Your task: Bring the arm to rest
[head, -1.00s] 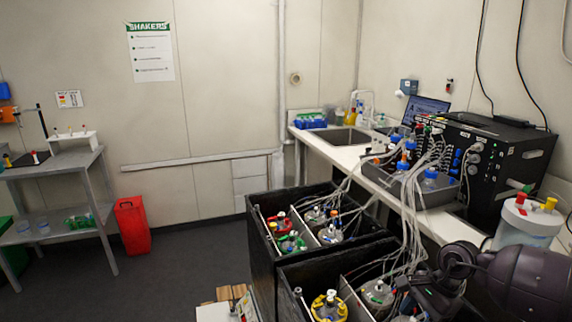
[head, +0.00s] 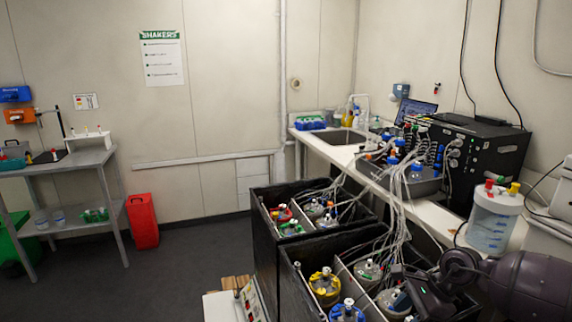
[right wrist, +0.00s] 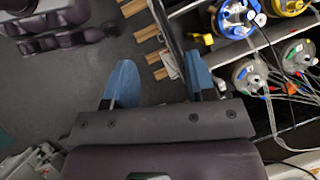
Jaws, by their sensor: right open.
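My right arm comes in from the lower right in the head view, and its gripper (head: 408,296) is over the near black shaker box (head: 290,283). In the right wrist view the two blue fingers of the right gripper (right wrist: 160,82) are spread apart with nothing between them. Bare dark floor and the edge of a wooden pallet show beyond the fingers. Bioreactor vessels with a blue lid (right wrist: 236,18) and a yellow lid (right wrist: 290,3) stand in the box to the right of the fingers. My left gripper is not in the head view.
A second black shaker box (head: 262,232) stands behind the near one. Tubes run from both up to the bench (head: 338,151) and black control unit (head: 500,152). A clear jug (head: 490,225) stands on the bench near my right arm. Floor (head: 185,270) is free at left.

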